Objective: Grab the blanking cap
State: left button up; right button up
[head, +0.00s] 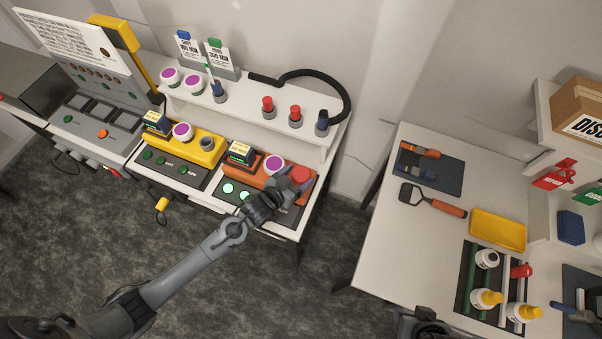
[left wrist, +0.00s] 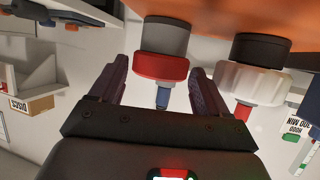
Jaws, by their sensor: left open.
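The blanking cap, a red round cap (head: 300,174), sits on a grey port at the right end of the orange unit (head: 268,181). In the left wrist view the red cap (left wrist: 161,67) lies between the two dark fingers of my left gripper (left wrist: 158,78), with its grey port (left wrist: 166,36) above it in the picture. The left gripper (head: 290,186) is open, with a finger on each side of the cap and a visible gap at the left finger. In the head view it partly hides the unit's front right.
A white ribbed jar with a purple top (head: 274,164) stands close beside the cap; it also shows in the left wrist view (left wrist: 247,82). Behind, the white shelf (head: 240,108) carries red- and blue-topped pieces. A yellow unit (head: 190,146) stands left. A second table (head: 385,235) is at right.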

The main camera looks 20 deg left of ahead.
pick_arm(q)
jog(key=shift+w+d+f, duration=0.1)
jog(key=shift+w+f, duration=0.1)
jog(key=shift+w, duration=0.15)
jog(key=c, duration=0.9)
jog(key=shift+r, duration=0.15)
